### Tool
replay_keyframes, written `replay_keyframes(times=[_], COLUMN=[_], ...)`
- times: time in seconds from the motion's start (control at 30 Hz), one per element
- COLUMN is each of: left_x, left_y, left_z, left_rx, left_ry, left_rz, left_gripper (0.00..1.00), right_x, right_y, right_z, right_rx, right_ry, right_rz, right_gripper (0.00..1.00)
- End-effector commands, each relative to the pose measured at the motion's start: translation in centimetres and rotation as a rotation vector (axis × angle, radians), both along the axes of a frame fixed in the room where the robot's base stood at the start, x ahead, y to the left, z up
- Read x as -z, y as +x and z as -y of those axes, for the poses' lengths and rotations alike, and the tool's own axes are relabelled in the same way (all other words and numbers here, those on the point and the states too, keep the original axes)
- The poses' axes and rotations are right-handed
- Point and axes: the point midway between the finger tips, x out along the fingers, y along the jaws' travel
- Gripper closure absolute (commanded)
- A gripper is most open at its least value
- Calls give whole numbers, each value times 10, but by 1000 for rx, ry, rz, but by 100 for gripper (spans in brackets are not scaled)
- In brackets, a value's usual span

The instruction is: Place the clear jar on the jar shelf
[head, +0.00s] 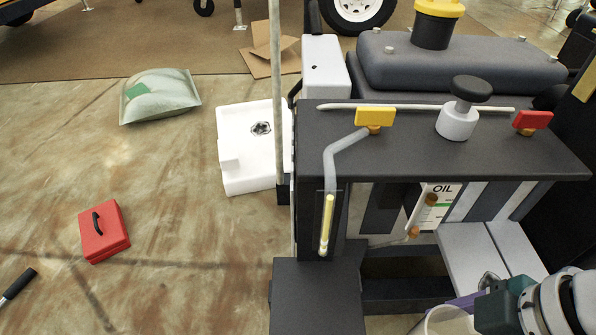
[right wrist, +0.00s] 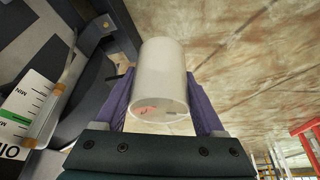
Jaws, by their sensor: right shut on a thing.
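The clear jar (right wrist: 160,75), a pale translucent cylinder, is held between the purple fingers of my right gripper (right wrist: 160,95) in the right wrist view. In the head view the jar (head: 445,323) shows only its upper part at the bottom edge, with my right gripper (head: 462,306) beside it at the lower right. The rest of the jar is cut off by the frame. A low dark shelf (head: 318,288) juts out at the front left of the light tower, left of the jar and apart from it. I cannot tell for certain that it is the jar shelf. My left gripper is not in view.
The dark upper panel (head: 420,150) carries yellow and red handles and a black knob. A bent tube (head: 329,190) hangs over the low shelf. An oil container (head: 436,198) sits under the panel.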

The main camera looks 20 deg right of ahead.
Motion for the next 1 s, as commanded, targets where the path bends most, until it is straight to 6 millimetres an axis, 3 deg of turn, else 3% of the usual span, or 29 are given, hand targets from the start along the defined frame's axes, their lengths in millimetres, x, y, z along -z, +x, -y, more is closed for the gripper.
replay_keyframes(times=[0.2,0.43,0.73,0.9,1.0], left_x=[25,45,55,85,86], left_y=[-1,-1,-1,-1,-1], left_z=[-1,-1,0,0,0], left_rx=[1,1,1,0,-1], left_ry=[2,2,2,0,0], left_rz=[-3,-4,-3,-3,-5], left_gripper=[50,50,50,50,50], right_x=[3,2,2,36,37], right_y=[45,78,94,92,92], right_z=[-55,-97,-118,-115,-115], right_rx=[-1,0,0,1,1], right_ry=[9,4,2,-1,0], right_rz=[10,6,3,0,0], right_gripper=[85,85,85,85,85])
